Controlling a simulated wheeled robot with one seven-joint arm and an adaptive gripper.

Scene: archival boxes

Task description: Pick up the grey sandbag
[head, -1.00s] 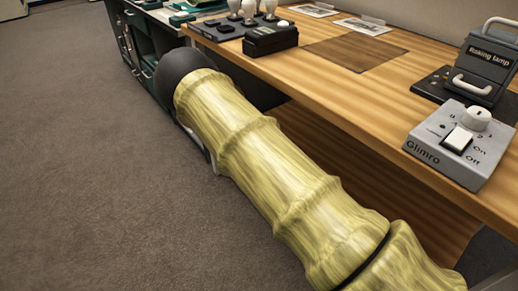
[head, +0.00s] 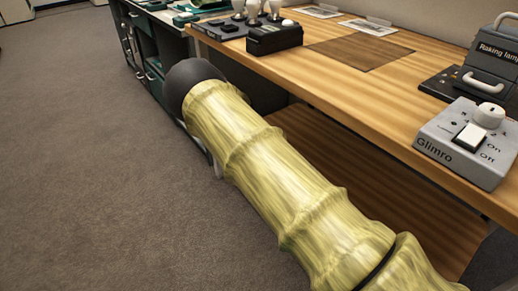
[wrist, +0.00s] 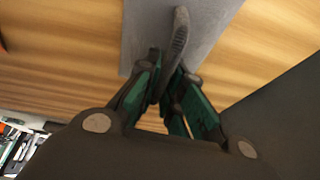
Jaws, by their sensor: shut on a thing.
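The grey sandbag (wrist: 146,32) shows at the top of the wrist view as a flat grey body with a dark curved strap standing out from it. My gripper (wrist: 172,76), with green inner pads, is shut on this strap between its fingers. The far end of the bag is cut off by the frame's top edge. Wood-grained surface lies behind the bag; I cannot tell whether the bag touches it. In the head view my yellow-sleeved arm reaches down beside the desk, and neither gripper nor sandbag shows there.
A wooden desk (head: 330,85) runs along the right, with a grey Glimro switch box (head: 465,145) near its front edge and a raking lamp (head: 490,70) behind. A black box (head: 273,38) stands farther along. Open carpet (head: 80,170) lies on the left.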

